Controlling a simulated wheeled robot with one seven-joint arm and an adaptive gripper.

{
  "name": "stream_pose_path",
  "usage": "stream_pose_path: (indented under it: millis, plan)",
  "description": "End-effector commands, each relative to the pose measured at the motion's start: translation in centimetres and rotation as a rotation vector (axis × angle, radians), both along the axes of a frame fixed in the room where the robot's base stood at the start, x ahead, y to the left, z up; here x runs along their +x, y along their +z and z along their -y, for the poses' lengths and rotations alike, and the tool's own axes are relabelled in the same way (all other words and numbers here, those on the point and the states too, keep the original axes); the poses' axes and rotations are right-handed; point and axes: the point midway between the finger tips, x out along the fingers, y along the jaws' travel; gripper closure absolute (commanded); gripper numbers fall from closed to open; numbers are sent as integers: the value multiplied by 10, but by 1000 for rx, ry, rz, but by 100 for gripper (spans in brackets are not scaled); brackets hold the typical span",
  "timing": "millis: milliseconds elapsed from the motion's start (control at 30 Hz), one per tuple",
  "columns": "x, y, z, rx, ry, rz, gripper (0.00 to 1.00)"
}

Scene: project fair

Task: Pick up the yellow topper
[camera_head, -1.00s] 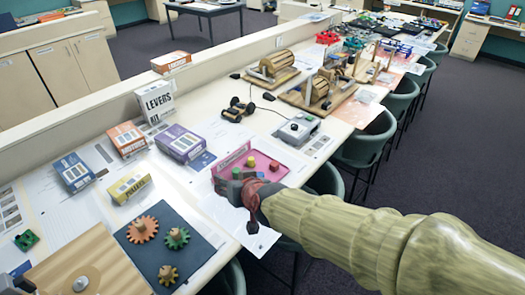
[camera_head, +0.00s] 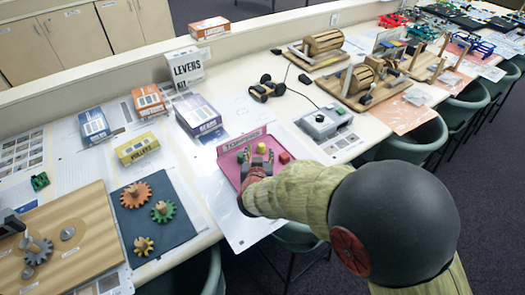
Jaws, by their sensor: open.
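The yellow topper (camera_head: 261,148) is a small yellow piece on the pink tray (camera_head: 228,167). My gripper (camera_head: 257,157) is over the tray, just on the near side of the yellow topper, with its fingers apart and nothing seen held. The fingers partly hide the tray, and I cannot tell whether they touch the topper. A small green piece (camera_head: 243,157) is close to the left of the fingers. A red piece (camera_head: 284,157) is to their right.
A grey control box (camera_head: 324,122) stands right of the tray, and the purple box (camera_head: 198,117) stands to its left. Several gears lie on a dark mat (camera_head: 183,221). A low partition runs behind the table. Green chairs (camera_head: 418,141) line its front edge.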

Motion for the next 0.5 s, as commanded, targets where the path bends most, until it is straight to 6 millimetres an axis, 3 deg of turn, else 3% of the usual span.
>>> stream_pose_path:
  millis: [267,500]
  plan:
    - [19,-10,3,1,0,2,55]
    - [48,-27,7,-1,1,0,55]
